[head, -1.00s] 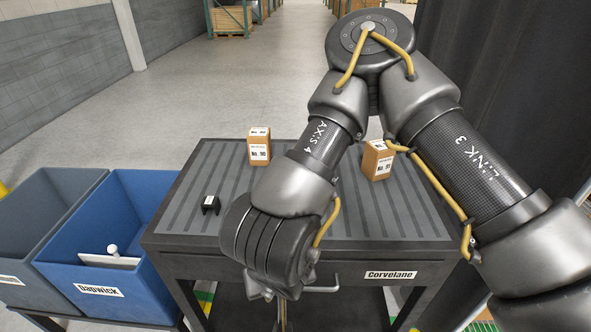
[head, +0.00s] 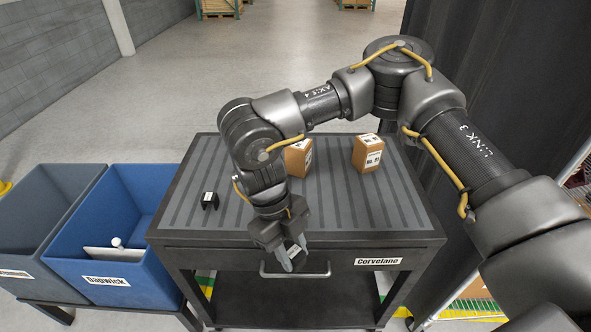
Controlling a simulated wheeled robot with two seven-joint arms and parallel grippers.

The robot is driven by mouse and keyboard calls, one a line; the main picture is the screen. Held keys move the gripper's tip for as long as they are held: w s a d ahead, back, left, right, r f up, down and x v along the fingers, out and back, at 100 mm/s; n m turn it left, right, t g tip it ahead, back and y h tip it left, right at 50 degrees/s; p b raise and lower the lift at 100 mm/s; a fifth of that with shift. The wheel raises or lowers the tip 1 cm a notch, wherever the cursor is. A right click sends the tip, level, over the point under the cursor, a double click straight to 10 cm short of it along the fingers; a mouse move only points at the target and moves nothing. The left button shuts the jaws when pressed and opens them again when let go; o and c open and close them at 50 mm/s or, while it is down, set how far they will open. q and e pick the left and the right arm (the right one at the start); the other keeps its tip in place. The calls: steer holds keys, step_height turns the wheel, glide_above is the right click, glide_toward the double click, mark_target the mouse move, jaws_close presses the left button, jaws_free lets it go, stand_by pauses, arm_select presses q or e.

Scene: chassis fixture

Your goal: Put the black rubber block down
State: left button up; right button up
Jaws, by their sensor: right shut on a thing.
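My right gripper (head: 291,262) is above the front edge of the grey ribbed workbench (head: 235,218), pointing down. It is shut on a black block (head: 294,250) with a pale label, which I take for the black rubber block. The fingers hide part of it. Whether it touches anything below cannot be told. A second small black piece (head: 209,201) with a white top label and a notch underneath rests on the bench to the left of the gripper, apart from it. My left gripper is not in view.
A carton (head: 298,158), partly behind my arm, and another carton (head: 368,153) stand farther back. The bench has a "Corvelane" label and a drawer handle (head: 296,274). A blue bin (head: 70,262) and a grey bin (head: 20,245) stand left. The bench's right front is clear.

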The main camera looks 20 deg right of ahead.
steer(key=s+d+r+m+t+y+p, duration=0.1)
steer(key=d+r+m+t+y+p, duration=0.25)
steer(key=d+m, duration=1.05)
steer(key=d+r+m+t+y+p, duration=0.3)
steer(key=d+m, duration=0.7)
steer(key=m, duration=0.8)
steer(key=h, duration=0.1)
glide_toward(367, 206)
steer(key=shift+s+a+f+t, duration=0.1)
steer(key=shift+a+f+t, duration=0.1)
steer(key=shift+a, duration=0.3)
steer(key=shift+s+a+f+t, duration=0.1)
steer(key=shift+a+f, duration=0.15)
steer(key=shift+a, duration=0.2)
steer(key=shift+w+d+f, duration=0.15)
steer(key=shift+w+f, duration=0.4)
steer(key=shift+f, duration=0.1)
step_height(367, 206, down, 2)
steer(key=shift+f+p, duration=0.1)
steer(key=shift+p, duration=0.35)
steer(key=shift+w+f, duration=0.1)
steer(key=shift+f, duration=0.45)
